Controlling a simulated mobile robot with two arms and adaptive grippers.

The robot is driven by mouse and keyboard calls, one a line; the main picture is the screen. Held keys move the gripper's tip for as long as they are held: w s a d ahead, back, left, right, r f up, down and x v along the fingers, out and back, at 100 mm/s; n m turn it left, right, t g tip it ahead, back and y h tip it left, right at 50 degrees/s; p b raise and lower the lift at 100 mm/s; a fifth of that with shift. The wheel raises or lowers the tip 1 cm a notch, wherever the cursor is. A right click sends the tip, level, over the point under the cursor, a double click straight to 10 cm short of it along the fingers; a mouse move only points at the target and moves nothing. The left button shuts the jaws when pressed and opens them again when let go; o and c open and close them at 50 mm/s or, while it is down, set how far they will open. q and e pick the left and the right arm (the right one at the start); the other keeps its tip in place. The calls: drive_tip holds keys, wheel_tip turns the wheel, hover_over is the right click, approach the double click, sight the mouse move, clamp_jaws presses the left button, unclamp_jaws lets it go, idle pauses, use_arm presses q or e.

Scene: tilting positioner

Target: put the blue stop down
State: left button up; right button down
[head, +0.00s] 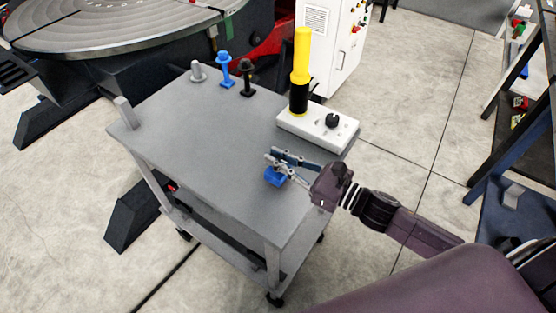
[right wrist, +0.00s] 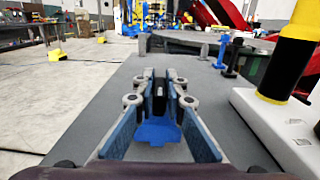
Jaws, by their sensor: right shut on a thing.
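The blue stop (head: 275,177) is at the fingers of my right gripper (head: 279,160), over the near right part of the grey cart top. In the right wrist view my right gripper (right wrist: 160,90) is shut on it, and its flat blue part (right wrist: 158,133) shows between the fingers. The fingers hide part of the stop. I cannot tell whether its underside touches the cart top. My left gripper is not in view.
The grey cart top (head: 205,130) is mostly clear. A grey peg (head: 198,72), a blue piece (head: 224,70) and a black piece (head: 247,78) stand along its far edge. A white control box (head: 315,128) and a yellow-black cylinder (head: 301,65) are beyond the gripper.

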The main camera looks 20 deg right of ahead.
drive_tip(key=shift+f, duration=0.45)
drive_tip(key=c, duration=2.4)
unclamp_jaws()
drive_tip(key=shift+f, duration=0.15)
drive_tip(key=o, duration=0.4)
drive_tip(key=shift+s, duration=0.1)
drive_tip(key=b+v, duration=0.2)
drive_tip(key=v, duration=0.8)
drive_tip(key=shift+s+d, duration=0.65)
drive_tip(key=shift+s, duration=0.05)
